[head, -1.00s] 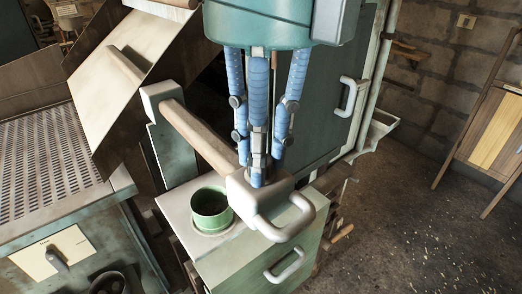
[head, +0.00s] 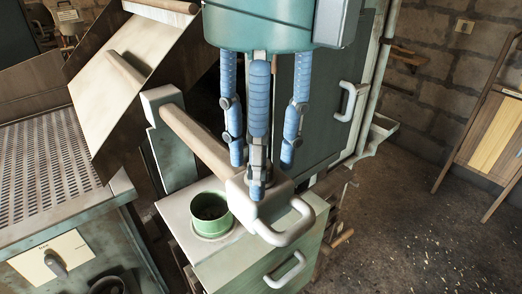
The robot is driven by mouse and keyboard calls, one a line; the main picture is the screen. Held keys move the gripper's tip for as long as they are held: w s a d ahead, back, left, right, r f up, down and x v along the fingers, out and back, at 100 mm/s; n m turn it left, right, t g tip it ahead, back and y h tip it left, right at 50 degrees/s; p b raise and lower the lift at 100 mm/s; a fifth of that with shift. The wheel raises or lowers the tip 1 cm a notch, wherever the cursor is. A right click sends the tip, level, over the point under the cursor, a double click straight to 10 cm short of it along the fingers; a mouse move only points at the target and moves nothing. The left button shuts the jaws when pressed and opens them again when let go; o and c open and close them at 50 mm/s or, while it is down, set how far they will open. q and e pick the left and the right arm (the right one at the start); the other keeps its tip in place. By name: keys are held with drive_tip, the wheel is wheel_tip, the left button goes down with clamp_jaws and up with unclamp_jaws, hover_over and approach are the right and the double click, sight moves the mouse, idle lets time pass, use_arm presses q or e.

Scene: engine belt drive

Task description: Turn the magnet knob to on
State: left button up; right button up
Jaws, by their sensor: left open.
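A grey knob (head: 56,265) sits on a cream label plate (head: 76,248) on the front of the green-grey machine at the lower left. The plate's lettering is too small to read, so I cannot tell for sure that it is the magnet knob or how it is set. My left gripper (head: 260,168) hangs in the upper middle of the head view, with its blue fingers pointing down and spread open. It is empty and well to the right of the knob, in front of a grey block with a looped handle. My right gripper is not in view.
The grey block (head: 238,190) ends a wooden bar (head: 195,138) below my fingers. A green cup (head: 210,213) stands on a pale cabinet (head: 240,247) with a handle. A perforated bed (head: 40,160) tops the left machine. Open floor (head: 420,220) lies at right.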

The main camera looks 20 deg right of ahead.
use_arm(q)
wheel_tip(320, 180, up, 8)
drive_tip(key=shift+d+f, duration=0.1)
drive_tip(key=shift+f, duration=0.15)
idle(1.3)
